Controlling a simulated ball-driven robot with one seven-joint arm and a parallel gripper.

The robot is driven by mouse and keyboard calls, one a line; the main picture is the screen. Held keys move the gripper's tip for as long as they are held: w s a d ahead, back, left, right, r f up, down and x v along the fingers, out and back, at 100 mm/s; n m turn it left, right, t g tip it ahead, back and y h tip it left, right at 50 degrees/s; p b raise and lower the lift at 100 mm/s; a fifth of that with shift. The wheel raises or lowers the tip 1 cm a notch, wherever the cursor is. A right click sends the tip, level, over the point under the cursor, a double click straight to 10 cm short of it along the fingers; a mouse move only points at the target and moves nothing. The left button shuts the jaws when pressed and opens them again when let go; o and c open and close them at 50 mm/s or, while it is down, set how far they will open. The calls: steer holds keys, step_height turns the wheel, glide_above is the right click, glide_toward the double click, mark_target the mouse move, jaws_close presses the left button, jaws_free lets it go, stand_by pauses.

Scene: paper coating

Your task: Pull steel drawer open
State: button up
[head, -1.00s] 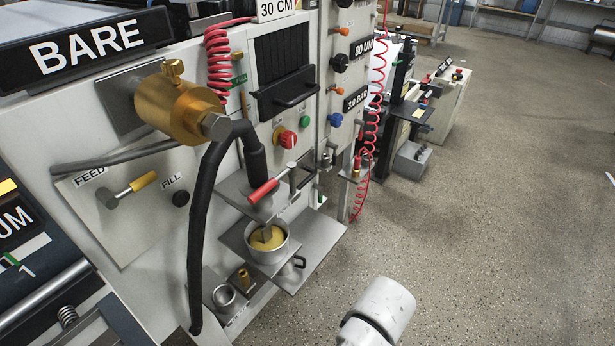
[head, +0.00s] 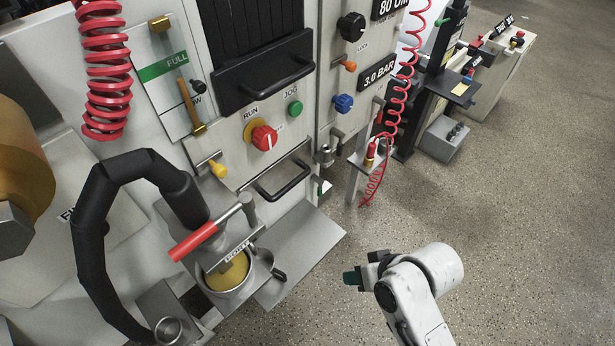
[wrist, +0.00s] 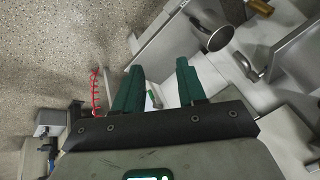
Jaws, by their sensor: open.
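The steel drawer (head: 268,166) is a flat grey front on the machine below the RUN and JOG controls. It looks shut, with a black bar handle (head: 284,181) across it. My gripper (head: 352,279) is right of the machine over the floor, apart from the drawer and its handle. In the wrist view its two green fingers (wrist: 157,88) are spread apart with nothing between them. I cannot make out the drawer clearly in the wrist view.
A pot (head: 232,272) of yellow stuff stands on a shelf below the drawer, with a red-handled lever (head: 194,242) above it. A grey plate (head: 300,250) juts out nearby. A red coiled hose (head: 401,90) hangs at right. Open floor (head: 520,220) lies to the right.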

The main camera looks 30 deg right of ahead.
steer(key=w+a+m+t+y+b, duration=0.2)
steer(key=w+m+t+b, duration=0.3)
steer(key=w, duration=0.7)
steer(key=m+t+b, duration=0.1)
steer(key=m+t, duration=0.4)
steer(key=m, duration=0.1)
glide_toward(292, 187)
steer(key=x, duration=1.1)
steer(key=shift+b, duration=0.3)
steer(key=shift+f, duration=0.1)
jaws_close()
steer(key=shift+s, duration=0.1)
